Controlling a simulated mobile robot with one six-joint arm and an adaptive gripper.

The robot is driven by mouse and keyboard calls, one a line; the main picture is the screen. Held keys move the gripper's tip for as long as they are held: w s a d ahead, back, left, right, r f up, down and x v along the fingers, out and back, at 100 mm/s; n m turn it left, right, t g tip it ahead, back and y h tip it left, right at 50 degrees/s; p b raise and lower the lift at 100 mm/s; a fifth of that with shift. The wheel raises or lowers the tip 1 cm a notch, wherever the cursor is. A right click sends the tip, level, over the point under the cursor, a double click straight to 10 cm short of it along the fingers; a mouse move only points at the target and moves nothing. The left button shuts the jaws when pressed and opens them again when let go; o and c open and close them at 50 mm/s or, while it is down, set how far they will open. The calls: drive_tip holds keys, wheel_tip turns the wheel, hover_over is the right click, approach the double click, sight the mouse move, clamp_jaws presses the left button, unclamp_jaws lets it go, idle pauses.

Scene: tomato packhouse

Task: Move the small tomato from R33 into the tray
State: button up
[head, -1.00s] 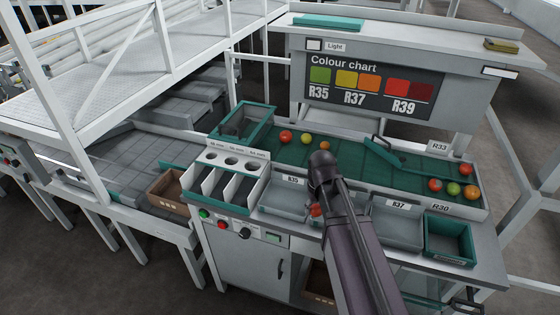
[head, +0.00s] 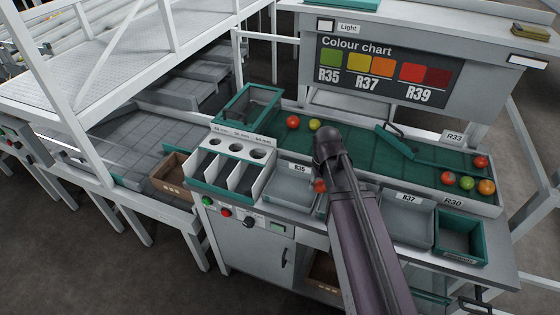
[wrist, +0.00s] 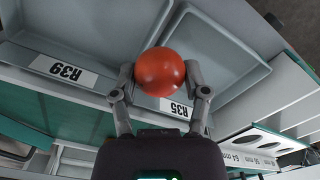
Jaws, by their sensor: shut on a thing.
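A red tomato (wrist: 160,72) is between the two fingers of my gripper (wrist: 162,84) in the wrist view, which are shut on it. It also shows in the head view (head: 319,185), partly behind my arm, near the right edge of the grey R35 tray (head: 290,190). The wrist view shows it in front of the divider between the R39 tray (wrist: 85,25) and the R35 tray (wrist: 225,45). Its height above them I cannot tell. My arm hides the gripper in the head view. Several red, green and orange tomatoes lie at the belt's right end by the R33 sign (head: 454,136).
The grey R37 tray (head: 407,222) and a green tray (head: 462,238) stand to the right. A sizing rack with holes (head: 238,147) is to the left. A green bar (head: 415,145) crosses the belt (head: 352,150). Two more tomatoes lie at the belt's left.

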sight(280, 189)
drive_tip(key=shift+w+a+r, duration=0.15)
drive_tip(key=shift+w+a, duration=0.05)
drive_tip(key=shift+w, duration=0.05)
drive_tip(key=w+a+r+m+p, duration=0.1)
drive_tip(key=w+a+m, duration=0.1)
drive_tip(key=a, duration=0.4)
drive_tip(key=w+a+r+m+p, duration=0.1)
drive_tip(key=w+a+m+p, duration=0.1)
drive_tip(key=w+a, duration=0.2)
drive_tip(key=a, duration=0.2)
drive_tip(key=shift+w+a+r, duration=0.15)
drive_tip(key=shift+a+r, duration=0.15)
drive_tip(key=shift+r, duration=0.1)
drive_tip(key=shift+f, duration=0.2)
wheel_tip(280, 189, down, 10)
drive_tip(key=b, duration=1)
drive_tip(key=shift+f+b, duration=0.6)
drive_tip(key=shift+b, duration=0.15)
idle(0.5)
drive_tip(key=o, duration=0.9)
